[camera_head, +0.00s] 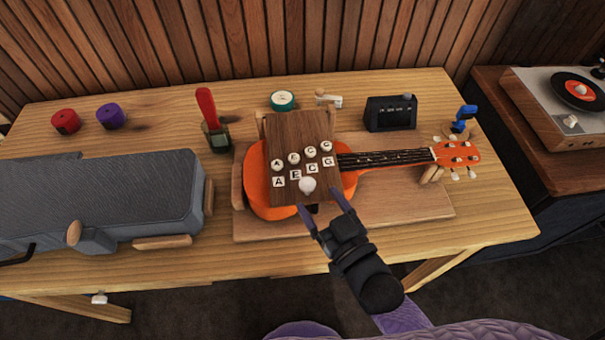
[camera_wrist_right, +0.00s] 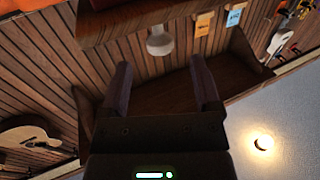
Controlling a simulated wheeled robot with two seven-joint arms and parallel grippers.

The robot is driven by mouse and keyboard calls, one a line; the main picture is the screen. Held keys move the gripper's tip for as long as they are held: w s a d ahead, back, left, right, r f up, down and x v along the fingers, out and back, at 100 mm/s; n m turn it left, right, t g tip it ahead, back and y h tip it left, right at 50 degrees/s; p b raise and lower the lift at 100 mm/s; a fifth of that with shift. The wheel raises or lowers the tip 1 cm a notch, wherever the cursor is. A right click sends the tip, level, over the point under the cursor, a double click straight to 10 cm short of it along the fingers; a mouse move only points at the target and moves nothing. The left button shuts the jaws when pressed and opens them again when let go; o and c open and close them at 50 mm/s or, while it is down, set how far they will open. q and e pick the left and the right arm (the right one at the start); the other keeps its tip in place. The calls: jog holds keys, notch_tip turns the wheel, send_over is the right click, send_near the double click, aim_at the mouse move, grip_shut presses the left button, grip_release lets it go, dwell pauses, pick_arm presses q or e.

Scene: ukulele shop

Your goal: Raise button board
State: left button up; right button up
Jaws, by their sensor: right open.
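The button board (camera_head: 292,130) is a dark brown wooden panel over the body of the orange ukulele (camera_head: 255,185). It carries rows of round white buttons and letter tiles reading A, E, C, G. A white round knob (camera_head: 307,185) sits at its near edge. My right gripper (camera_head: 322,202) is open and empty, just in front of the knob. In the right wrist view the knob (camera_wrist_right: 160,41) hangs from the board edge (camera_wrist_right: 145,20), ahead of and between the spread fingers (camera_wrist_right: 161,68), seemingly apart from them. My left gripper is not seen.
The ukulele rests on a wooden base (camera_head: 400,208) on the table. A grey case (camera_head: 120,195) lies at left. A red-handled tool (camera_head: 207,110), teal round item (camera_head: 283,99) and black box (camera_head: 391,113) stand behind. A record player (camera_head: 560,105) is at far right.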

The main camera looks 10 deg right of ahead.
aim_at(302, 177)
jog(key=b+x, duration=0.1)
jog(key=x, duration=0.6)
grip_shut()
dwell(1.2)
